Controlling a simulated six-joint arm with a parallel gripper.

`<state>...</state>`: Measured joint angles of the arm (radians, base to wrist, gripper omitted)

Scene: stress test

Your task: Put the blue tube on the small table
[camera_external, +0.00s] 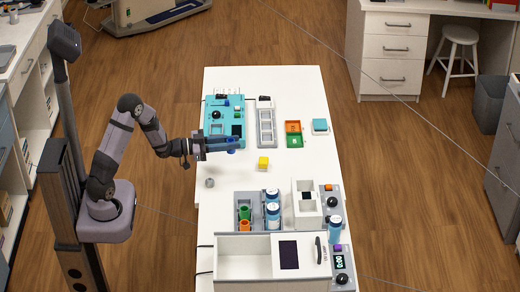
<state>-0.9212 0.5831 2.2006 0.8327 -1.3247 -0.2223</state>
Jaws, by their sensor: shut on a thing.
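My gripper (228,143) reaches in from the left over the near end of a teal device (216,112) on the long white table (335,157). It is shut on a small blue thing that looks like the blue tube (233,150); the fingers hide most of it, and its exact tilt cannot be told. No separate small table can be made out with certainty; a low grey piece with a teal top (320,126) stands at the right of the long table.
A yellow block (263,162) and a grey knob-like piece (209,183) lie nearby. A grey tray (265,122) and an orange-green rack (293,134) stand behind. The table's middle is mostly clear.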

